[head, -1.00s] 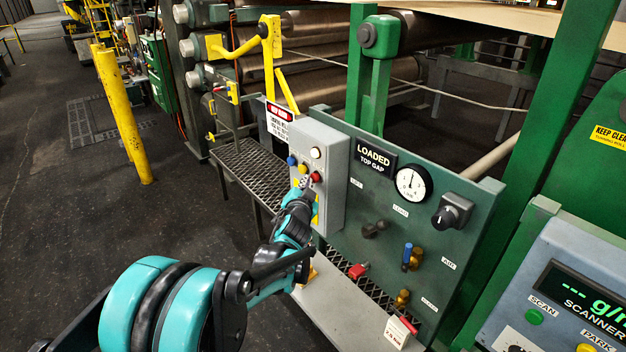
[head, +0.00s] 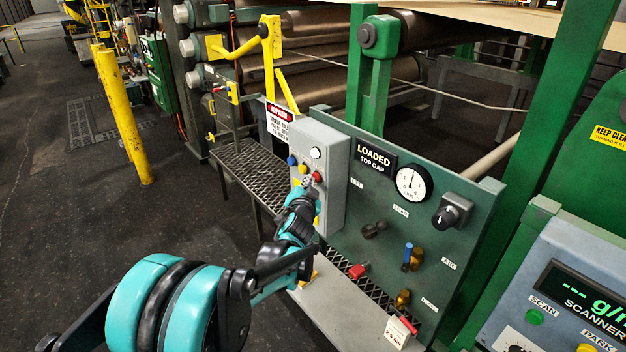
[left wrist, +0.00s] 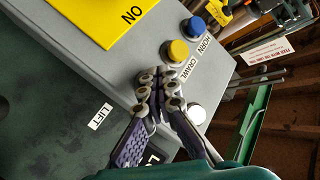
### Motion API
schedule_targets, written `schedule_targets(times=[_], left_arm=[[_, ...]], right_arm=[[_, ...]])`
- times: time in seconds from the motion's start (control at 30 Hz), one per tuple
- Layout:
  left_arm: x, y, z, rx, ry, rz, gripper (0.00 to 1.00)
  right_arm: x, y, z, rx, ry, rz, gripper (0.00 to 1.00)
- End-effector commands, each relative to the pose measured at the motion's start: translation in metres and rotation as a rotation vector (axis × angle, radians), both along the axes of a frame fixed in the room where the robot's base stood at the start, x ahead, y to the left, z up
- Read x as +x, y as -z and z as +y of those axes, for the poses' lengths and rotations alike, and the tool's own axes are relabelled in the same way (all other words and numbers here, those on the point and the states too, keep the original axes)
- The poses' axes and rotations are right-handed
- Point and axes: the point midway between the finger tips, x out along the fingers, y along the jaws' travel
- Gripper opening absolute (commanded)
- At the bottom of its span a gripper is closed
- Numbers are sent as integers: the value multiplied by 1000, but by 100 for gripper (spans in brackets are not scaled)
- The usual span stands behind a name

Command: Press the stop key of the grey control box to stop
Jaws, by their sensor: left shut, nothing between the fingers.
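The grey control box (head: 330,165) is fixed at the left end of a green panel. Its face carries a red key (head: 316,177), a blue key (head: 291,160), a yellow key (head: 303,168) and a white round lamp or key (head: 316,152). My left gripper (head: 308,183) is shut and empty, its fingertips at the box face close by the red key. In the left wrist view, the shut fingertips (left wrist: 156,82) are over the box near the CRAWL label and hide the red key. I cannot tell whether they touch it. My right gripper is not in view.
The green panel (head: 400,250) holds a gauge (head: 411,184), a black knob (head: 452,211) and several valves. A mesh step (head: 245,170) and yellow handrail (head: 273,45) stand behind the box. A scanner console (head: 570,270) is at the right. The floor at left is open.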

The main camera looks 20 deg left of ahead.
Motion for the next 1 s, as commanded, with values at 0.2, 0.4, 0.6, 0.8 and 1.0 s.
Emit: schedule_targets(times=[0.2, 0.4, 0.6, 0.8, 1.0], left_arm=[[-5, 0, 3, -2, 0, -1, 0], [-14, 0, 8, -1, 0, 0, 0], [-17, 0, 10, -1, 0, 0, 0], [-17, 0, 10, -1, 0, 0, 0], [-29, 0, 17, -1, -2, 1, 0]], right_arm=[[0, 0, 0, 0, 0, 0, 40], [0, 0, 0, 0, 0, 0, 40], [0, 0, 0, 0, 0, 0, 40], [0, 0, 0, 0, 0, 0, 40], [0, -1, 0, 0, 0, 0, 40]])
